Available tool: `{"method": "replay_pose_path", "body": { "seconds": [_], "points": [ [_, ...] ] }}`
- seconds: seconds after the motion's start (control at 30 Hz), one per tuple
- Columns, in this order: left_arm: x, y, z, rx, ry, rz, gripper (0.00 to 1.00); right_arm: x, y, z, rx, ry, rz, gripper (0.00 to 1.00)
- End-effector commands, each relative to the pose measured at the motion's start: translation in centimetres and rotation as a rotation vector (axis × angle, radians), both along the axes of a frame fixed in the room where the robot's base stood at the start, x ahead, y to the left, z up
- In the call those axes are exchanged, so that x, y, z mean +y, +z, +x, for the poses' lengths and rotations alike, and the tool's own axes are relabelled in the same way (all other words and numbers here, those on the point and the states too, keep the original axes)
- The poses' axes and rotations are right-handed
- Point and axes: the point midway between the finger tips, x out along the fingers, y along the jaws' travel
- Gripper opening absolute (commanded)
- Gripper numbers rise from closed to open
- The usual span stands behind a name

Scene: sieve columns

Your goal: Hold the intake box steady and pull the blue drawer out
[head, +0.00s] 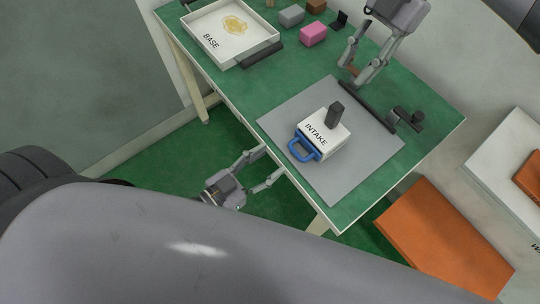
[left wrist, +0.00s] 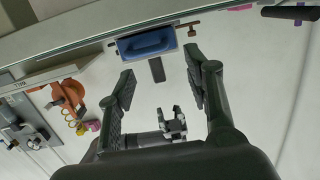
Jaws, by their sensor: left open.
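The white intake box (head: 338,143), labelled INTAKE, sits on a grey mat on the green table, with a dark upright knob (head: 335,114) on top. Its blue drawer (head: 303,149) faces the table's front edge, and its loop handle sticks out. The blue drawer front (left wrist: 147,43) also shows in the left wrist view, ahead of the fingertips. My left gripper (head: 272,162) is open and empty at the table's front edge, apart from the drawer. My right gripper (head: 353,72) looks open beyond the box, not touching it; a small brownish thing shows between its fingers.
The grey mat (head: 290,105) has bare room around the box. A white BASE tray (head: 262,38) with a yellowish heap stands at the left. Pink (head: 313,34) and grey (head: 291,16) blocks lie behind. A dark bar (head: 367,106) and a black fixture (head: 409,119) lie right of the box.

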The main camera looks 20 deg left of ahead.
Motion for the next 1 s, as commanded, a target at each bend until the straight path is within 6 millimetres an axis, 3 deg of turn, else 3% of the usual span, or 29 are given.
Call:
{"method": "replay_pose_path", "body": {
  "seconds": [0.1, 0.2, 0.47, 1.0],
  "points": [
    [-0.9, 3.3, -0.5, -0.051, -0.028, -0.039, 0.47, 0.0, 0.0, 0.0, 0.000, 0.000, 0.000, 0.33],
    [-1.3, 4.8, -0.7, -0.075, -0.041, -0.057, 0.47, 0.0, 0.0, 0.0, 0.000, 0.000, 0.000, 0.33],
    [-1.8, 5.4, -0.2, -0.086, -0.044, -0.064, 0.47, 0.0, 0.0, 0.0, 0.000, 0.000, 0.000, 0.33],
    [-7.1, 5.4, 8.0, -0.087, -0.043, -0.065, 0.47, 0.0, 0.0, 0.0, 0.000, 0.000, 0.000, 0.33]
  ]
}}
